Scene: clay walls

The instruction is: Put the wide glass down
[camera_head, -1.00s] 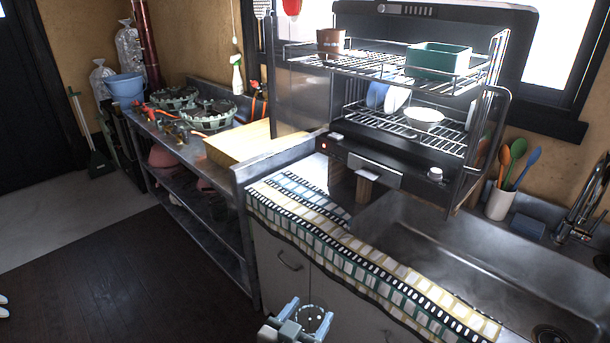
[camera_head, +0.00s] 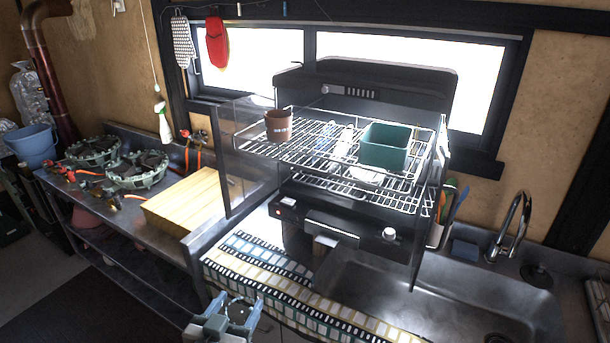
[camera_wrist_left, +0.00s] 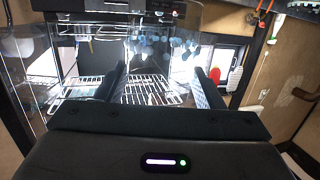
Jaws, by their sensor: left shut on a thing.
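My left gripper (camera_head: 237,312) is low in the head view, in front of the counter edge. It is shut on the wide glass (camera_head: 240,307), a clear round shape between its fingers, seen from above and hard to make out. In the left wrist view the two dark fingers of my left gripper (camera_wrist_left: 160,88) stand apart, with wire racks showing between them; the glass's outline is not clear there. My right gripper is not in view.
A two-tier wire rack (camera_head: 300,150) holds a brown cup (camera_head: 278,126) and a green bin (camera_head: 384,147). A checked cloth (camera_head: 262,266) covers the counter's front edge. The sink (camera_head: 430,300) is at right. A wooden block (camera_head: 186,207) lies on the left counter.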

